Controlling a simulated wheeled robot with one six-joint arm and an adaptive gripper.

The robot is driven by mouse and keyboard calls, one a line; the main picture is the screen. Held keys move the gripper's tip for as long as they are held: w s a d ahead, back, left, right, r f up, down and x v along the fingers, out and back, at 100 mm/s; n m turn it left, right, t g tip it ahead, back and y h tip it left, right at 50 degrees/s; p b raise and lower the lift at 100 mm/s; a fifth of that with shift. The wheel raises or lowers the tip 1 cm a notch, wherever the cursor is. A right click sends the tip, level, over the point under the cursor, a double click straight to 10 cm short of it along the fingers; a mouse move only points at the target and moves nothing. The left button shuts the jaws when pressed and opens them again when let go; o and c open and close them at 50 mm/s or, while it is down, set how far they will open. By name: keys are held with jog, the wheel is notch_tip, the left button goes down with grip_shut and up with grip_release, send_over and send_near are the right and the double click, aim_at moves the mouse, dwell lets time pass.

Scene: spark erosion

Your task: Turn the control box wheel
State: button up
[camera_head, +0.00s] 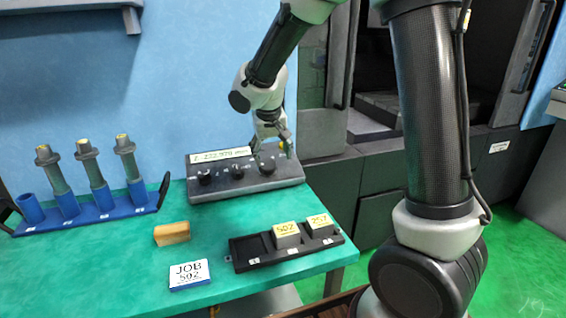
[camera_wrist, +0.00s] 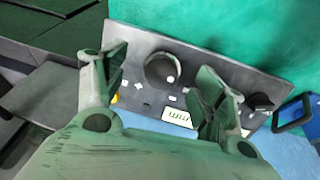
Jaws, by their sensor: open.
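The dark grey control box (camera_head: 240,187) sits at the back of the green table, with a display reading on its sloped back. Three black wheels stand in a row on it: left (camera_head: 204,177), middle (camera_head: 237,171) and right (camera_head: 267,167). My gripper (camera_head: 272,156) is open above the right wheel, pointing down. In the wrist view a round wheel (camera_wrist: 161,70) with a white dot shows between the open fingers (camera_wrist: 168,78), seemingly clear of both. Another wheel (camera_wrist: 262,102) shows beyond the right finger. Contact with the box cannot be told.
A blue rack (camera_head: 90,215) with several upright electrode holders stands at left. A tan block (camera_head: 172,233), a JOB 502 card (camera_head: 189,275) and a black tray (camera_head: 255,254) with two labelled blocks lie in front. A dark machine (camera_head: 375,170) stands beyond the table's right edge.

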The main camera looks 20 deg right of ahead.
aim_at(267, 164)
jog(key=w+f, duration=0.1)
jog(key=f, duration=0.1)
jog(key=w+f+m, duration=0.1)
jog(key=w+f, duration=0.1)
jog(key=w+f+m, duration=0.1)
jog(key=f, duration=0.1)
jog(key=shift+w+t, duration=0.3)
jog(key=shift+w, duration=0.1)
jog(key=shift+a, duration=0.1)
jog(key=shift+c, duration=0.3)
jog(key=c, duration=0.9)
